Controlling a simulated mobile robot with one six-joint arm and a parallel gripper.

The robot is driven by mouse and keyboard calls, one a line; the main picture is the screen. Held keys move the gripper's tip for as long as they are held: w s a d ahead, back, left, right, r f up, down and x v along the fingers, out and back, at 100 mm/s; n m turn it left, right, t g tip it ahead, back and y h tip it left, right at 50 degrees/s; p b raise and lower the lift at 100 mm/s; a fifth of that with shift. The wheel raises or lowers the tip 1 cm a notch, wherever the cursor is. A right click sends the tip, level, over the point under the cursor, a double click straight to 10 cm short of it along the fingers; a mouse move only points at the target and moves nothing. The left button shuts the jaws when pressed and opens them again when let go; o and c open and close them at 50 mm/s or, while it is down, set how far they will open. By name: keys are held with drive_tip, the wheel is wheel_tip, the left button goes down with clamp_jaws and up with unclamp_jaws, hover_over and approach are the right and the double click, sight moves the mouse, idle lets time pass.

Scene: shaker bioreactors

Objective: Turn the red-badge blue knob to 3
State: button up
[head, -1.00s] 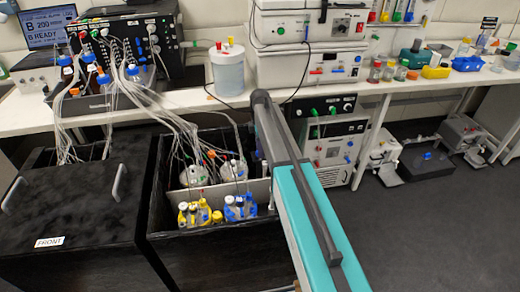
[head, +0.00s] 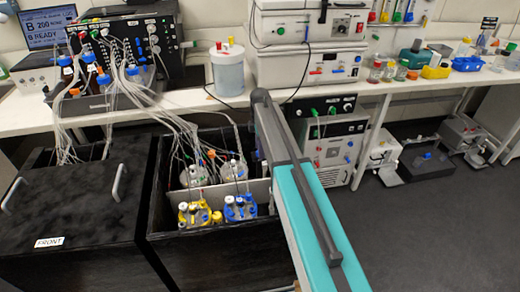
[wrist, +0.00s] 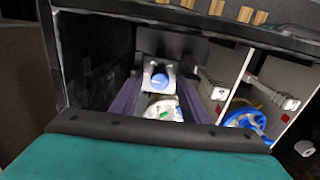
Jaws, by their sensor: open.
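A round blue knob (wrist: 160,82) with a pale mark on its face is near the middle of the wrist view, in front of a grey fixture. I cannot read its setting, and no red badge is clear beside it. My gripper (wrist: 161,71) appears open and empty, with its two sides left and right of the knob. Whether they touch it I cannot tell. A pale round part (wrist: 163,108) with small red and green spots shows just below the knob. In the head view my arm hides the gripper, and I cannot make out this knob.
An open black box (head: 205,255) holds flasks with yellow (head: 194,213) and blue (head: 240,208) fittings and many tubes. A closed black box (head: 75,215) stands to its left. The bench (head: 405,85) behind carries instruments.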

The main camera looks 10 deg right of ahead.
wheel_tip(320, 180, up, 13)
drive_tip(key=b, duration=0.2)
drive_tip(key=shift+r, duration=0.2)
idle(0.4)
drive_tip(key=shift+f, duration=0.1)
idle(0.4)
